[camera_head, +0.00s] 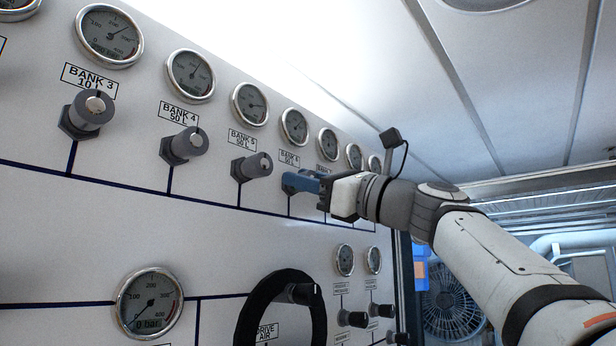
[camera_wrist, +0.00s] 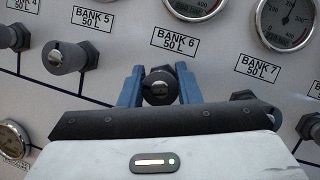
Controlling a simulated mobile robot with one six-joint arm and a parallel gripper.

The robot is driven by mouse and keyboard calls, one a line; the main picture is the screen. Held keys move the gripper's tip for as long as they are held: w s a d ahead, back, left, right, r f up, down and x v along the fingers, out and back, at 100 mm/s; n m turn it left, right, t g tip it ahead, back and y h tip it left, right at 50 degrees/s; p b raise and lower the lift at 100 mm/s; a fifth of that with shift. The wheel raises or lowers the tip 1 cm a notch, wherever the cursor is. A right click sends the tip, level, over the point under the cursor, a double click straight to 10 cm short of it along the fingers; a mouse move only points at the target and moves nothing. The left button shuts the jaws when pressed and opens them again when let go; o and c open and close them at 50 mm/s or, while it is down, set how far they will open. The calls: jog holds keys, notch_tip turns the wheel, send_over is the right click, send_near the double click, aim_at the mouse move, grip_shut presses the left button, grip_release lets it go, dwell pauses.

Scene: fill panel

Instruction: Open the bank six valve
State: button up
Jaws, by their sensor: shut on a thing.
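The bank six valve is a dark round knob (camera_wrist: 160,87) below the "BANK 6 50 L" label (camera_wrist: 175,42) in the wrist view. In the head view the label (camera_head: 289,159) shows above my gripper, and the knob is mostly hidden. My gripper (camera_head: 298,182) reaches in from the right with its blue fingers at the knob. In the wrist view the fingers (camera_wrist: 159,88) stand on the left and right sides of the knob, shut on it. The knob's slotted face points towards the wrist camera.
The bank 5 knob (camera_head: 251,167) is just left of my gripper, and the bank 4 knob (camera_head: 184,146) is farther left. The bank 7 knob (camera_wrist: 309,127) is to the right. Gauges (camera_head: 295,126) line the panel above. A black hose loop (camera_head: 243,325) is below.

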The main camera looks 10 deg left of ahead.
jog(key=n+g+p, duration=0.1)
jog(key=n+g, duration=0.1)
jog(key=n, duration=0.3)
jog(key=shift+r+p, duration=0.1)
jog(key=shift+p, duration=0.2)
jog(key=n+g+h+p, duration=0.1)
jog(key=n+g+p, duration=0.1)
jog(key=n, duration=0.4)
jog(key=n+h+p, duration=0.1)
jog(key=n, duration=0.1)
jog(key=n+g+h, duration=0.1)
jog(key=shift+s+f+n, duration=0.1)
jog(key=shift+f+n, duration=0.15)
jog(key=shift+n, duration=0.15)
jog(key=o, duration=1)
jog(key=shift+c, duration=0.2)
